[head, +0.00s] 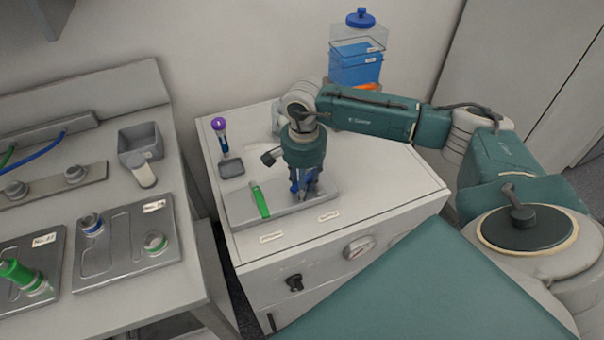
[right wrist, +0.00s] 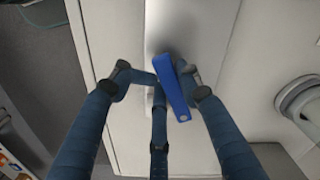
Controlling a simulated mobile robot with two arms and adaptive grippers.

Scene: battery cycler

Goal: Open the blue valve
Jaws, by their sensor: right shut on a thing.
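The blue valve handle (right wrist: 174,90) is a flat blue lever with a hole near one end. It lies slantwise between the fingers of my right gripper (right wrist: 160,82), which is shut on it. In the head view the right gripper (head: 306,190) points down over the grey plate (head: 234,209) on the white cabinet, and only a bit of the blue handle (head: 296,178) shows between its fingers. The valve body is hidden by the gripper. A similar green valve handle (head: 260,201) is on the same plate, to the left. My left gripper is not in view.
A purple-topped tube (head: 219,130) and a small dark tray (head: 231,168) are at the cabinet's left. A clear container with blue contents (head: 354,64) stands behind my right arm. The left bench holds a grey box (head: 139,140) and round cells. The cabinet's right top is clear.

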